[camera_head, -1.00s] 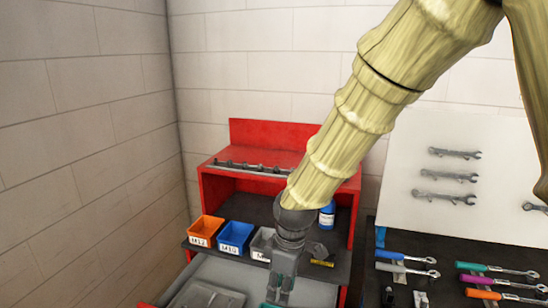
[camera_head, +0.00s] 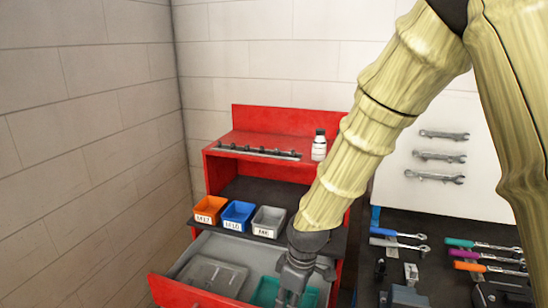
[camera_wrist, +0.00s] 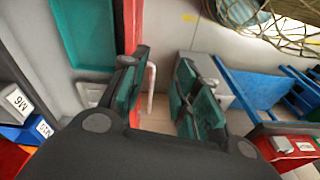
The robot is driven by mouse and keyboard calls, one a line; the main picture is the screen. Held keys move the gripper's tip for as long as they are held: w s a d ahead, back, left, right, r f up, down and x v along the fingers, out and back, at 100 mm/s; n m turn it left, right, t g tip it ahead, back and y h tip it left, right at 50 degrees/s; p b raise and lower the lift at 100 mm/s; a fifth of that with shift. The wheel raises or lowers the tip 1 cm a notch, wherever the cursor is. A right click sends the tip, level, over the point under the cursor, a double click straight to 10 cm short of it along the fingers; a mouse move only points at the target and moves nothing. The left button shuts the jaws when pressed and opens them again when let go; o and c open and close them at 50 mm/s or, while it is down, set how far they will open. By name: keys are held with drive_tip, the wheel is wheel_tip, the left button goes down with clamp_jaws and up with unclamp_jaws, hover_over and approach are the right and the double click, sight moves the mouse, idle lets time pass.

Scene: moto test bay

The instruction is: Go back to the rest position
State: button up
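My arm reaches down from the upper right of the head view. My gripper (camera_head: 290,290) is low in front of the red cabinet, over the right part of the open drawer in that picture. In the wrist view my gripper (camera_wrist: 160,92) has its two teal-padded fingers apart, with nothing between them. The open drawer (camera_head: 172,291) has a red front and holds a grey tray (camera_head: 212,275) and a teal tray (camera_head: 265,290), partly hidden by my gripper. The teal tray also shows in the wrist view (camera_wrist: 88,35).
Orange (camera_head: 209,209), blue (camera_head: 237,215) and grey (camera_head: 268,221) bins stand on the cabinet's shelf. A white bottle (camera_head: 319,148) stands on the cabinet top (camera_head: 255,140). Ratchets (camera_head: 398,233) lie on the dark bench to the right. Blue-framed furniture (camera_wrist: 262,88) shows in the wrist view.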

drive_tip(key=s+d+f+m+b, duration=0.1)
drive_tip(key=s+d+f+m, duration=0.15)
drive_tip(key=f, duration=0.55)
drive_tip(key=s+d+f+m+b, duration=0.2)
drive_tip(key=s+d+f, duration=0.15)
drive_tip(key=f, duration=0.55)
drive_tip(key=s+d+f+m+b, duration=0.15)
drive_tip(key=s+f, duration=0.25)
drive_tip(key=f, duration=0.4)
drive_tip(key=s+d+f+m+b, duration=0.1)
drive_tip(key=s+d+f+m, duration=0.2)
drive_tip(key=s+d+f, duration=0.2)
drive_tip(key=s+d+f+m+h+b, duration=0.1)
drive_tip(key=s+d+f+m+b, duration=0.1)
drive_tip(key=s+d+f, duration=0.4)
drive_tip(key=s+f+m, duration=0.1)
drive_tip(key=s+f, duration=0.2)
drive_tip(key=s, duration=0.4)
drive_tip(key=shift+s+d+f+m+h, duration=0.15)
drive_tip(key=shift+s+f+m+h, duration=0.15)
drive_tip(key=shift+f+m, duration=0.1)
